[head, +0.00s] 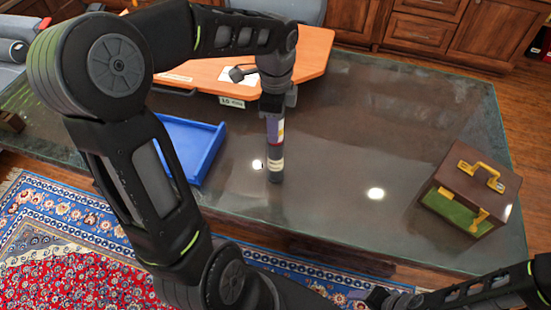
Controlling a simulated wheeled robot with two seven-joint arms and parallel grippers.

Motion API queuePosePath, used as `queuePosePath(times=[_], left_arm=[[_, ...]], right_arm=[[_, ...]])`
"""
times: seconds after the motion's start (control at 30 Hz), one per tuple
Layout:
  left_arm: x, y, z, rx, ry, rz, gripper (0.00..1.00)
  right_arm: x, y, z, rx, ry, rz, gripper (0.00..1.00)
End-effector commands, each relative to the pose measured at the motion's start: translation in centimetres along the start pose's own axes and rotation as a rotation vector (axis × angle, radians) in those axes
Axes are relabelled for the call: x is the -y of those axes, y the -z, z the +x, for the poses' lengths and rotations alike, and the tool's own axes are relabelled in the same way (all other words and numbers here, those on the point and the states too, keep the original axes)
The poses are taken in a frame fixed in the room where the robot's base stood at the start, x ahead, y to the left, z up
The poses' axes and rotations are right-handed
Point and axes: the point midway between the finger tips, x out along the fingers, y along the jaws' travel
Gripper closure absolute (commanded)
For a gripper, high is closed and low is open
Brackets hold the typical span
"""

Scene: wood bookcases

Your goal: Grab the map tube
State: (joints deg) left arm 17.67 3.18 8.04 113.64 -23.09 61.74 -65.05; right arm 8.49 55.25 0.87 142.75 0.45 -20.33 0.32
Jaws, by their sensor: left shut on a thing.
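The map tube (275,160) stands roughly upright over the dark glass-topped table (340,160), near the middle of the view. It has a dark lower end, a pale band and a coloured upper part. My left gripper (274,108) is shut on its upper end, and the fingers hide the top. I cannot tell whether the tube's lower end touches the table. My right arm comes in at the bottom right, but its gripper cannot be made out.
A blue tray (196,146) lies left of the tube. An orange-brown board (310,60) is behind it. A brown box with yellow handles (474,190) stands at the right. The table between tube and box is clear. A patterned rug (60,230) covers the floor in front.

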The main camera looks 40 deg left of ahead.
Motion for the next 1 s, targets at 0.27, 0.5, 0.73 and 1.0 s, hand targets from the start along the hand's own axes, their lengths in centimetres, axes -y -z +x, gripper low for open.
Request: queuePosePath(times=[0.27, 0.5, 0.73, 1.0], left_arm=[[0.0, 0.0, 0.0, 0.000, 0.001, 0.000, 1.00], [0.1, 0.0, -0.6, -0.001, 0.003, 0.000, 1.00], [0.2, 0.1, -4.1, -0.001, 0.007, 0.000, 1.00], [0.1, 0.1, -8.9, -0.002, 0.004, 0.001, 1.00]], right_arm=[[0.0, 0.0, 0.0, 0.000, 0.000, 0.000, 0.40], [0.0, 0.0, 0.1, 0.000, 0.000, 0.000, 0.40], [-0.2, 0.1, 0.5, -0.001, 0.002, -0.001, 0.40], [-0.2, 0.1, 0.9, -0.003, 0.003, -0.002, 0.40]])
